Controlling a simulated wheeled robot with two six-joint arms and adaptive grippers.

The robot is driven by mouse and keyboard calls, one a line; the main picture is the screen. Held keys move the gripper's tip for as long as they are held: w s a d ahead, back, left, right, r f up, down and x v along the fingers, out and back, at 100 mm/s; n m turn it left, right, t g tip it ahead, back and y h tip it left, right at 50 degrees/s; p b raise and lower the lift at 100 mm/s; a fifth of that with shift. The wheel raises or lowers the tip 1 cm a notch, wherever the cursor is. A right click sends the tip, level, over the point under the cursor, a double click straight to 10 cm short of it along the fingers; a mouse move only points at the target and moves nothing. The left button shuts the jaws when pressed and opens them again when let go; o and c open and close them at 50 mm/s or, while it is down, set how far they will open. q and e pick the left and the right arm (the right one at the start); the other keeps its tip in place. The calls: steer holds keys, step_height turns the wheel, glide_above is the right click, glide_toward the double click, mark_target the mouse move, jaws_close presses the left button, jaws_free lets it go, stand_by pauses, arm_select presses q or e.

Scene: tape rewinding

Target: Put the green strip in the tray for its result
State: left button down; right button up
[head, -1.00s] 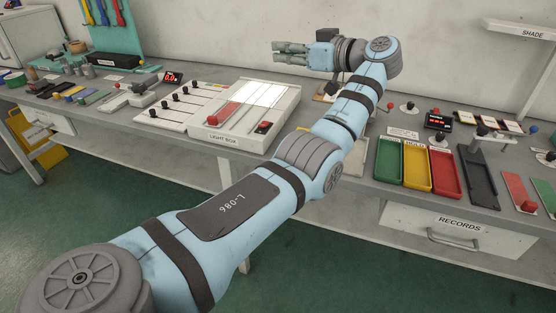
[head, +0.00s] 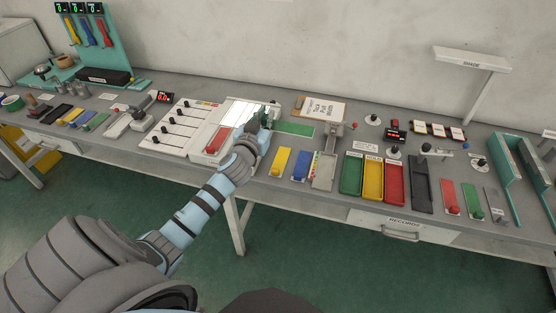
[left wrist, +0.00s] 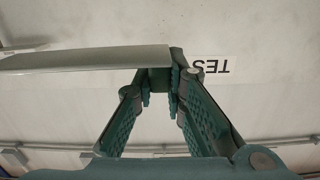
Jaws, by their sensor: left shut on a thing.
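My left gripper (head: 270,110) is at the right end of the light box (head: 208,158). It is shut on the end of a flat plate, which I take to be the green strip (head: 294,128). The strip sticks out to the right of the fingers. In the left wrist view the plate (left wrist: 85,60) looks pale grey, nearly edge-on, and meets the fingertips (left wrist: 165,82). A green tray (head: 351,173), a yellow tray (head: 373,178) and a red tray (head: 395,184) stand side by side to the right; all look empty. My right gripper is not in view.
A red strip (head: 217,140) lies on the light box. Yellow (head: 281,160) and blue (head: 301,164) pieces and a grey stand (head: 325,172) lie between my gripper and the trays. A paper board (head: 319,108) is behind. A dark tray (head: 422,187) is right of the red one.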

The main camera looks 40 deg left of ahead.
arm_select(q)
step_height(320, 180, down, 19)
steer(key=b, duration=1.1)
steer(key=shift+w, duration=0.15)
steer(key=shift+w+a+r, duration=0.1)
steer(key=shift+f+b, duration=0.3)
steer(key=shift+f, duration=0.1)
steer(key=c, duration=1.6)
jaws_free()
steer(key=shift+c, duration=0.2)
steer(key=shift+r, duration=0.15)
